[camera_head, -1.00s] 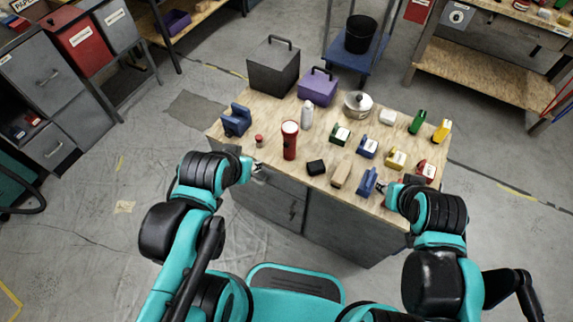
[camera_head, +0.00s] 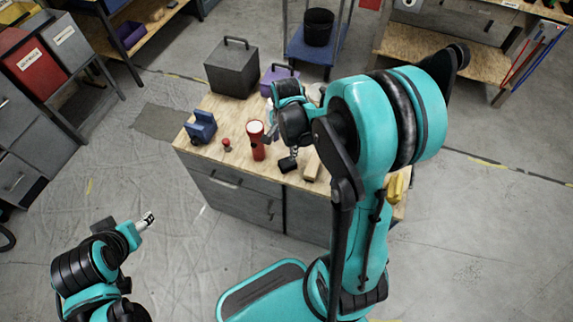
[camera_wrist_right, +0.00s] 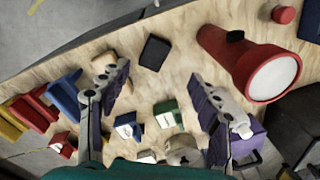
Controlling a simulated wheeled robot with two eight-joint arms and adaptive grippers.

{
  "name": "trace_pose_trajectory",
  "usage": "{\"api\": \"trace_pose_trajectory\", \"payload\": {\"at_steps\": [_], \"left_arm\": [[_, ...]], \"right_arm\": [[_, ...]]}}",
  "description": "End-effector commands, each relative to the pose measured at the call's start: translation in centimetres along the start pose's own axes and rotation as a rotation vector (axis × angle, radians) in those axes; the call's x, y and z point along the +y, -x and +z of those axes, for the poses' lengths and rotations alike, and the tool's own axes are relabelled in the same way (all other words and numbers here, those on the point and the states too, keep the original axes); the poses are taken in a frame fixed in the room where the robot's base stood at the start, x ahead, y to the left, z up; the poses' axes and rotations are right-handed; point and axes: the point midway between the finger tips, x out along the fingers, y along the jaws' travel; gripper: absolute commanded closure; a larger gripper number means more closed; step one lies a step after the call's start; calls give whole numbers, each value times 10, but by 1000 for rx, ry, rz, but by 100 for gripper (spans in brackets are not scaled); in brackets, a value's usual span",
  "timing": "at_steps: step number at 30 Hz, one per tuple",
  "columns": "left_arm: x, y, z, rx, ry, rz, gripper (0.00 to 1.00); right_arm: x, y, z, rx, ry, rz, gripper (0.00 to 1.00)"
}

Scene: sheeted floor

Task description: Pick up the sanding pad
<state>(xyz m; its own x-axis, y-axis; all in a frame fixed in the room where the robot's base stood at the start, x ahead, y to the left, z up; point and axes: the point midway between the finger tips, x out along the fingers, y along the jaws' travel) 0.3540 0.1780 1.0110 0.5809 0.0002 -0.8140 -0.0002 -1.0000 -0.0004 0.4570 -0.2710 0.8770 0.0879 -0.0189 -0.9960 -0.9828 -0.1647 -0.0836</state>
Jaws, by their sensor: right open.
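The sanding pad seems to be the small black block (camera_head: 288,164) near the front edge of the wooden worktop. It also shows in the right wrist view (camera_wrist_right: 155,52), lying flat on the wood. My right gripper (camera_head: 292,152) is open just above the pad and hides part of it. In the right wrist view its two fingers (camera_wrist_right: 163,80) are spread and empty, with the pad ahead of the gap, nearer the left finger. My left gripper (camera_head: 147,220) is away from the bench at lower left; its jaw opening is too small to tell.
A red flashlight (camera_head: 257,141) stands beside the pad, with a small red object (camera_head: 226,145) and a blue tool (camera_head: 202,127) farther left. A wooden block (camera_head: 311,165) is right of the pad. Several coloured items crowd the worktop (camera_wrist_right: 145,88); my right arm hides many.

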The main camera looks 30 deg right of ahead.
Motion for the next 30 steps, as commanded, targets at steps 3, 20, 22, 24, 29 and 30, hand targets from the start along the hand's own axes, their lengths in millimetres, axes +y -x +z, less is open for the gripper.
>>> {"api": "trace_pose_trajectory", "payload": {"at_steps": [3, 20, 22, 24, 29, 30], "left_arm": [[0, -2, 1, 0, 0, 0, 42], [0, -20, 14, 0, 0, 0, 42], [0, -26, 19, 0, 0, 0, 42], [0, -31, 22, 0, 0, 0, 42], [0, -34, 24, 0, 0, 0, 42], [0, -34, 24, 0, 0, 0, 42]], "right_arm": [[0, -29, -11, -15, -143, 51, 37], [4, -92, -14, -23, -247, 89, 37], [5, -104, -12, -23, -247, 89, 37], [5, -116, -12, -23, -247, 89, 37], [6, -127, -11, -23, -247, 88, 37], [6, -127, -11, -23, -247, 88, 37]]}}
